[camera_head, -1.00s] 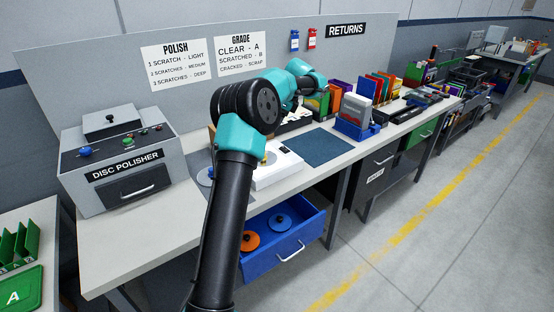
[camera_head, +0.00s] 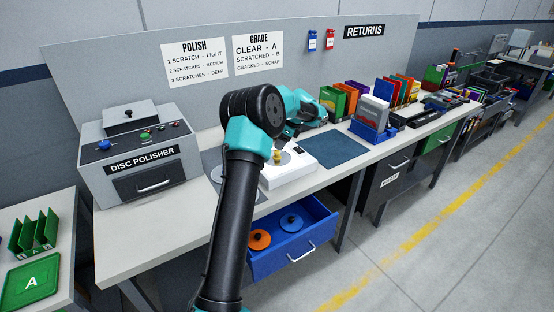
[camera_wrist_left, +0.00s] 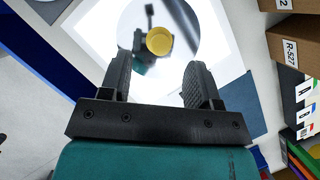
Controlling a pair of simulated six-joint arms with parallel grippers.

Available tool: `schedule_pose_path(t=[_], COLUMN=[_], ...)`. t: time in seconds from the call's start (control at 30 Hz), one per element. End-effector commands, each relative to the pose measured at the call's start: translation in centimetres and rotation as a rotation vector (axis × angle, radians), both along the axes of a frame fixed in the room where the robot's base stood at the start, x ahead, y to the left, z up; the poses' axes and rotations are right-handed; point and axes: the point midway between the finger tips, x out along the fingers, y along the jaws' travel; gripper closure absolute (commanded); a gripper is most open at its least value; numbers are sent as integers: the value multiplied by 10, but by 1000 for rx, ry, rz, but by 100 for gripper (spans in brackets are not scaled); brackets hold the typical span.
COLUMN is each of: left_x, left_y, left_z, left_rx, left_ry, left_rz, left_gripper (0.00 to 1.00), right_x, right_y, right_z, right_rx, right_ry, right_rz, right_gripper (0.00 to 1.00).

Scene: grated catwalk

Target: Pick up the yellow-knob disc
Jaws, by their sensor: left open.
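The yellow-knob disc is a shiny, mirror-like round plate (camera_wrist_left: 187,18) with a yellow knob (camera_wrist_left: 159,41) in the left wrist view. It lies on a white square-topped unit (camera_head: 298,175) on the bench. In the head view the knob (camera_head: 277,155) shows small beside my arm, and the disc is largely hidden. My left gripper (camera_wrist_left: 157,68) is open and empty. Its two dark fingers point toward the disc, with the knob just beyond the fingertips and roughly between them. In the head view the left gripper (camera_head: 289,131) is over the unit, partly hidden by my arm. My right gripper is not in view.
The disc polisher (camera_head: 142,155) stands left on the bench. An open blue drawer (camera_head: 262,266) below holds an orange-knob disc (camera_head: 259,239) and a blue-knob disc (camera_head: 291,222). A dark mat (camera_head: 331,147) and colored cases (camera_head: 341,100) are to the right.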

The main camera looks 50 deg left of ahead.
Motion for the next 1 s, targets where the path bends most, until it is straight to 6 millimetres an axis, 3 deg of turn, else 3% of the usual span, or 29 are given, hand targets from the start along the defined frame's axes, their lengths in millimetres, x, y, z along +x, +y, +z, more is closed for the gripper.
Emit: schedule_pose_path(t=[0.47,0.83,1.0], left_x=[-2,-7,-9], left_y=[3,14,17], left_z=[-10,-50,-58], left_rx=[0,-1,-1], left_ry=[-1,1,-1], left_rz=[0,-1,0], left_gripper=[43,43,43], right_x=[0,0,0], right_y=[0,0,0], right_z=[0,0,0], right_rx=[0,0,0], right_ry=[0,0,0], right_rz=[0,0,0], right_gripper=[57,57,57])
